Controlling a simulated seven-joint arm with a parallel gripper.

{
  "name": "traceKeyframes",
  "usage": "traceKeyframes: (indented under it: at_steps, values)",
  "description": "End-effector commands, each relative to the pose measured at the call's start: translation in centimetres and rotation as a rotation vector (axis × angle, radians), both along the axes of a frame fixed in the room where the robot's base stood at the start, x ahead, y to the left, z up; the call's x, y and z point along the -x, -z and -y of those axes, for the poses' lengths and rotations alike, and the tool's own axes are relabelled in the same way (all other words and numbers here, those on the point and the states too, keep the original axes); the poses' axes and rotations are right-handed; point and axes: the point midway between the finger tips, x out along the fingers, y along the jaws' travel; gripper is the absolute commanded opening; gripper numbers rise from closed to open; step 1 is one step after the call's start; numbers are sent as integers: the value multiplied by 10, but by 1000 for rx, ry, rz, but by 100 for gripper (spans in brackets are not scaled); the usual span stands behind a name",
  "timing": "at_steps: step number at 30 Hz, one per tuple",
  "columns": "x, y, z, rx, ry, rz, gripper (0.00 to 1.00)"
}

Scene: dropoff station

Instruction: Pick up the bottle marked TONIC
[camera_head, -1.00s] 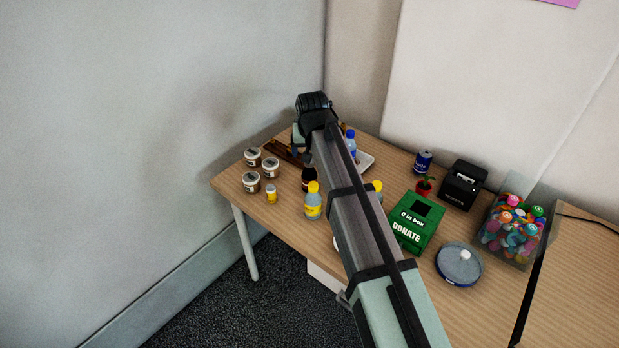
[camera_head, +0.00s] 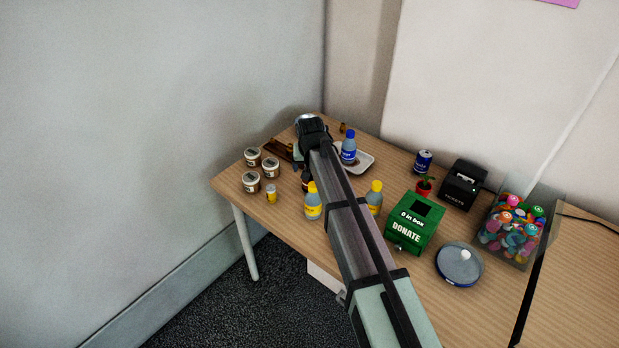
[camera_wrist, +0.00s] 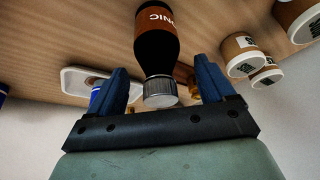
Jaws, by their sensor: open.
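The TONIC bottle (camera_wrist: 156,42) is dark with a brown-orange label and a grey ribbed cap. In the wrist view it shows upside down, its cap between the two blue fingers of my gripper (camera_wrist: 165,88). The fingers are open, with a gap on both sides of the cap. In the head view my arm covers most of the bottle, and only a dark sliver of it (camera_head: 306,180) shows. My gripper (camera_head: 299,160) is mostly hidden behind my wrist there.
A blue-capped bottle (camera_head: 349,148) stands on a white tray (camera_head: 366,161) to the right. A green donation box (camera_head: 414,224) is right.

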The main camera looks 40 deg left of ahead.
Motion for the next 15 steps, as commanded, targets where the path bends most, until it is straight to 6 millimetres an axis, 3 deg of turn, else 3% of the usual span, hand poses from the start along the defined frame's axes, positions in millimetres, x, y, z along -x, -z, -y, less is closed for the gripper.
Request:
traceKeyframes:
  at_steps: [3,10,15]
  values:
    - [-3,10,-3,1,0,-1,82]
    - [-3,11,-3,1,0,-1,81]
    - [-3,11,-3,1,0,-1,65]
